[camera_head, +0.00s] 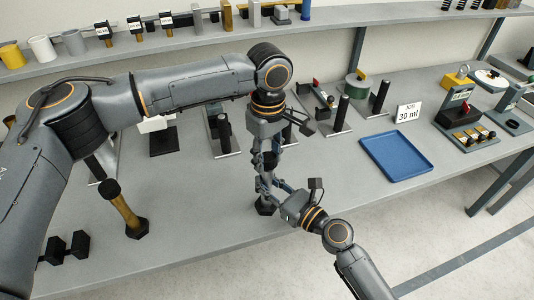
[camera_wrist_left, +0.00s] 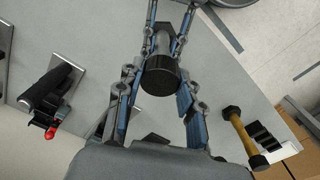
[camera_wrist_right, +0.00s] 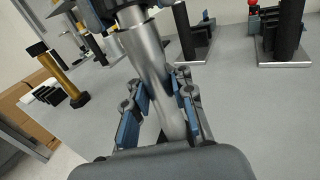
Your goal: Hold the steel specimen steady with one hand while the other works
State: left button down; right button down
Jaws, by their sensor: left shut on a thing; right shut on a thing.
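The steel specimen stands upright near the table's front edge. In the head view its black foot (camera_head: 264,208) shows below the grippers, which hide most of its shaft. My left gripper (camera_head: 262,170) comes from above and is shut on its upper part. In the left wrist view the specimen's black end cap (camera_wrist_left: 160,76) sits between the fingers. My right gripper (camera_head: 275,186) comes from the front right, lower down, and is shut on the specimen. The right wrist view shows the bare steel shaft (camera_wrist_right: 154,75) between its fingers.
A brass specimen with black ends (camera_head: 124,209) stands to the left, near black blocks (camera_head: 66,248). An empty blue tray (camera_head: 396,156) and a "30 ml" sign (camera_head: 408,113) are to the right. Fixtures with black posts (camera_head: 342,113) stand behind the grippers.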

pick_arm(q)
jog(key=shift+w+a+r, duration=0.15)
jog(key=shift+w+a, duration=0.05)
jog(key=shift+w, duration=0.05)
jog(key=shift+s+d+r+n+t+y, duration=0.15)
jog(key=shift+r+n+t+y, duration=0.6)
jog(key=shift+y, duration=0.25)
jog(key=shift+f, duration=0.1)
jog(key=shift+s+f, duration=0.1)
jog(key=shift+f, duration=0.25)
jog(key=shift+s+d+f+h, duration=0.1)
jog(key=shift+d+f+h, duration=0.05)
jog(key=shift+f+h, duration=0.2)
dwell(0.4)
